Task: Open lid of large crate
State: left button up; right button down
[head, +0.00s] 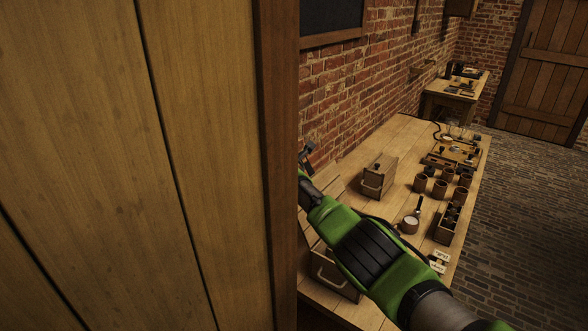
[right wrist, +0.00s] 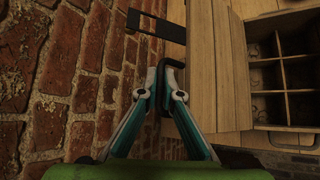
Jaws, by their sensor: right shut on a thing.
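The large crate (head: 334,276), brown wood with a pale front handle, stands on the table's near end in the head view, mostly hidden by a wooden panel and my arm. In the right wrist view, its open, divided interior (right wrist: 288,75) shows at the right. The plank lid (right wrist: 210,75) appears raised on the side nearer the brick wall. My right gripper (right wrist: 160,76) is shut on the lid's dark bent handle (right wrist: 174,63). In the head view, the right gripper (head: 307,154) is partly hidden behind the panel edge. My left gripper is not in view.
A large wooden panel (head: 130,160) blocks the left half of the head view. The brick wall (right wrist: 60,85) is close beside my right gripper. A smaller closed crate (head: 376,180), several brown jars (head: 440,188) and a white cup (head: 409,225) stand on the table (head: 405,135).

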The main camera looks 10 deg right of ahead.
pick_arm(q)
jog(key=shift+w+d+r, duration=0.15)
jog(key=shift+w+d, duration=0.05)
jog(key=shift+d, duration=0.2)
pick_arm(e)
jog(key=shift+w+a+f, duration=0.15)
jog(key=shift+w+a, duration=0.1)
jog(key=shift+w, duration=0.05)
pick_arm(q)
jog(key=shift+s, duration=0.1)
pick_arm(e)
jog(key=shift+d, duration=0.1)
